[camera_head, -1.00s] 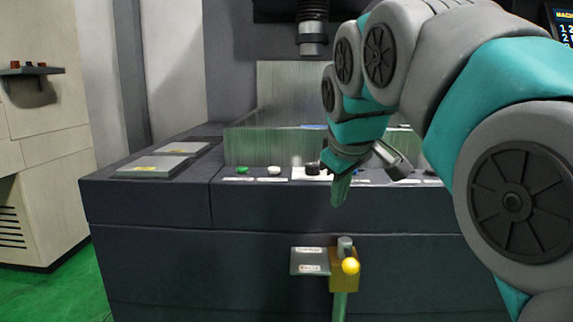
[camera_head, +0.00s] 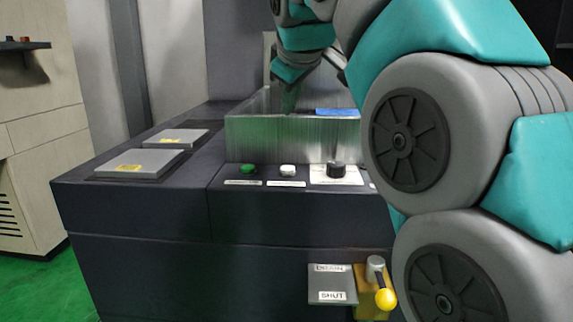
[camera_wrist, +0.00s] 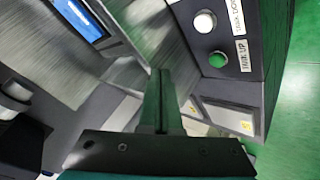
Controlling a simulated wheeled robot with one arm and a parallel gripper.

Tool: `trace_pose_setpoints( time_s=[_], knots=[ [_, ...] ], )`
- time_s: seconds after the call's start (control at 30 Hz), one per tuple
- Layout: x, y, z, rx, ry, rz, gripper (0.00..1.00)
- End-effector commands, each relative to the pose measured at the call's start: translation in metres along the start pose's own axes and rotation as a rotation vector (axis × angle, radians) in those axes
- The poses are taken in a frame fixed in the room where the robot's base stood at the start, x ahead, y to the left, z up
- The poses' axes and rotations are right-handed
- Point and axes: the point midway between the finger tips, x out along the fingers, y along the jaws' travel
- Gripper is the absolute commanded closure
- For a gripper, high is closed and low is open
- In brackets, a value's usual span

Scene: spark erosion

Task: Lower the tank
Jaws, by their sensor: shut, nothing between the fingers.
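The tank wall (camera_head: 290,140) is a brushed-metal panel standing above the dark machine's front deck. In front of it sit a green button (camera_head: 248,169), a white button (camera_head: 288,170) and a black knob (camera_head: 336,168). In the wrist view, the green button (camera_wrist: 217,59) has a label reading TANK UP. The white button (camera_wrist: 205,21) beside it has a label that seems to read TANK DOWN. My gripper (camera_head: 290,106) is shut and empty, overlapping the tank's upper edge in the head view. In the wrist view its fingertips (camera_wrist: 160,73) are left of both buttons, apart from them.
A drain lever with a yellow knob (camera_head: 385,299) is low on the machine's front, beside a DRAIN/SHUT plate (camera_head: 332,283). Flat grey plates (camera_head: 140,163) lie on the left deck. A blue item (camera_head: 337,112) shows behind the tank wall. Green floor is clear at left.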

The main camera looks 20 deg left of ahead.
Motion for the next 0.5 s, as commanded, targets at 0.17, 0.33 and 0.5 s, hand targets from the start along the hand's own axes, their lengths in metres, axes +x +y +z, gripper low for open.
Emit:
trace_pose_setpoints(
  time_s=[0.17, 0.33, 0.5],
  knots=[
    [0.0004, -0.0002, 0.0003, 0.0, -0.001, 0.0, 1.0],
    [0.0031, -0.0018, 0.002, 0.0, -0.002, -0.001, 1.0],
    [0.0084, -0.0058, 0.0059, -0.001, -0.002, -0.001, 1.0]
  ],
)
